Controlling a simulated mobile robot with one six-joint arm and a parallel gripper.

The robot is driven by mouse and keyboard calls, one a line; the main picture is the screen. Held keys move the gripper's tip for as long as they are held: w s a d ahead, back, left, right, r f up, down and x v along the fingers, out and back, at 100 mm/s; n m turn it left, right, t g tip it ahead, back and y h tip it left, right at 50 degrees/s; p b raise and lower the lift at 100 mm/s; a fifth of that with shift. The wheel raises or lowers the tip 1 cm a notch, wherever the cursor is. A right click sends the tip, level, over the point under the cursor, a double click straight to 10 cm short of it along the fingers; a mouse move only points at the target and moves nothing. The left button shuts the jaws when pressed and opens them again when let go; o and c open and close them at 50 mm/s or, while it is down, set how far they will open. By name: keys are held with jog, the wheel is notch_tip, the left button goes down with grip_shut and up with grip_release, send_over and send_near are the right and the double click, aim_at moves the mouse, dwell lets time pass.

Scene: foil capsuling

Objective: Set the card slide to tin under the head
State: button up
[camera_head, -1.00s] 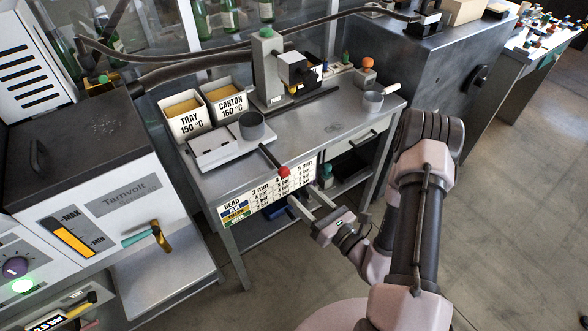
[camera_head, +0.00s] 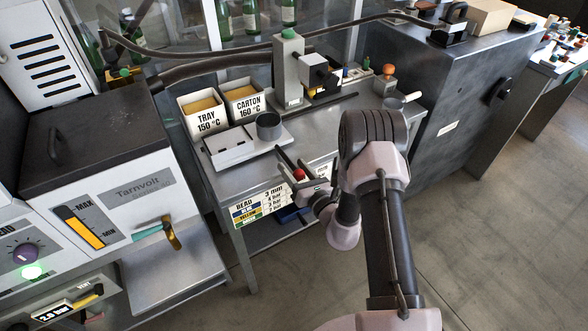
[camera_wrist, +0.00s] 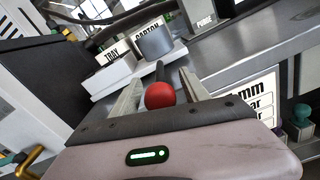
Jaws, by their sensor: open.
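The slide is a pale flat plate (camera_head: 228,153) on the steel bench, with a dark rod ending in a red knob (camera_head: 299,174) at the bench's front edge. A grey round tin (camera_head: 269,127) stands at the plate's right end. The grey post with the dark head (camera_head: 318,76) stands behind, to the right of the tin. My gripper (camera_head: 296,164) is open at the red knob. In the wrist view the knob (camera_wrist: 159,95) lies between the open fingers (camera_wrist: 160,84), with the rod running away toward the tin (camera_wrist: 155,42). Finger contact cannot be told.
TRAY (camera_head: 205,113) and CARTON (camera_head: 243,101) bins stand behind the plate. A bead chart (camera_head: 258,206) hangs on the bench front beneath the knob. The Tarnvolt machine (camera_head: 135,195) stands left; a dark cabinet (camera_head: 455,90) stands right.

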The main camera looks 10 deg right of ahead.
jog(key=shift+c, duration=0.2)
grip_shut()
dwell(1.3)
